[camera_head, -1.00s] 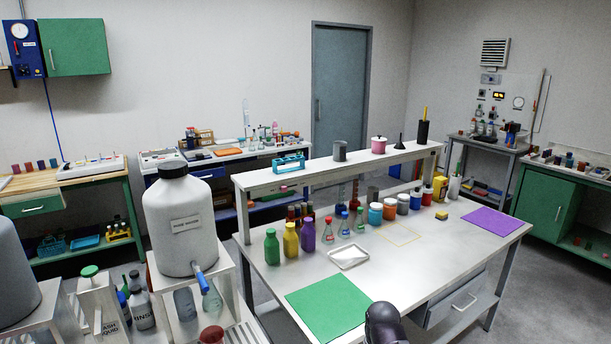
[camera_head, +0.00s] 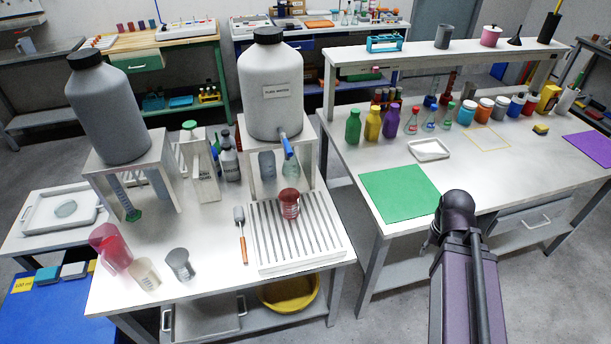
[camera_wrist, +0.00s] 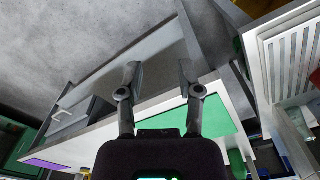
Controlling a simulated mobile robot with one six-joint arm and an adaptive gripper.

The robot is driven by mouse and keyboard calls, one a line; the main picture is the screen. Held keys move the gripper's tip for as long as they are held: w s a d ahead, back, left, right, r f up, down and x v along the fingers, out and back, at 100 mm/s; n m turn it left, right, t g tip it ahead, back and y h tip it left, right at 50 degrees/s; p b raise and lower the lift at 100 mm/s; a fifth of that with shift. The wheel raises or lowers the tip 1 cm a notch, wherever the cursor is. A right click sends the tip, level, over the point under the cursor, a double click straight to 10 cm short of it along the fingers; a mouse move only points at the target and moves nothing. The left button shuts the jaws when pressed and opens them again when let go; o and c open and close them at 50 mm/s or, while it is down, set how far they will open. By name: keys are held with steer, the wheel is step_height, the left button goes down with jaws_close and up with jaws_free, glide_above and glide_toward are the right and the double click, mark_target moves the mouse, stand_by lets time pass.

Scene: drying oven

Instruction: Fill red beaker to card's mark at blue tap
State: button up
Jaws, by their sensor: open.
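A small dark red vessel (camera_head: 289,204) stands upright on the slatted drain grate (camera_head: 262,255), below the blue tap (camera_head: 287,147) of the white bottle (camera_head: 272,90). A larger clear pinkish-red beaker (camera_head: 112,246) stands at the left front of the same bench. I cannot tell a liquid level in either. A yellow card (camera_head: 23,284) reading "100 ml" shows at the lower left. My gripper (camera_wrist: 158,78) is open and empty in the wrist view, above the floor and bench edge, away from both red vessels. The head view shows my arm but not the jaws.
A cream beaker (camera_head: 144,274), a grey beaker (camera_head: 179,264) and an orange-handled brush (camera_head: 241,235) stand or lie left of the grate. A second bottle (camera_head: 108,110) sits on a stand. The green mat (camera_head: 400,194) lies on the right table, beyond a narrow gap.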

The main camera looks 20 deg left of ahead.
steer(key=c, duration=0.5)
steer(key=shift+w+a+r, duration=0.1)
steer(key=shift+r, duration=0.05)
jaws_close()
steer(key=w+a+r+n+p, duration=0.6)
steer(key=a+r+p, duration=0.2)
steer(key=a, duration=0.1)
steer(key=w+a+r+n+p, duration=0.55)
steer(key=a+r+p, duration=0.25)
steer(key=a, duration=0.2)
steer(key=w+a+r+n+p, duration=0.1)
steer(key=a+r+n+p, duration=0.5)
steer(key=a, duration=0.6)
steer(key=w+a+r+n+p, duration=0.1)
steer(key=a+r+n+p, duration=0.6)
steer(key=a, duration=0.6)
steer(key=shift+w+r+p, duration=0.2)
steer(key=shift+r+p, duration=0.25)
steer(key=shift+p, duration=0.15)
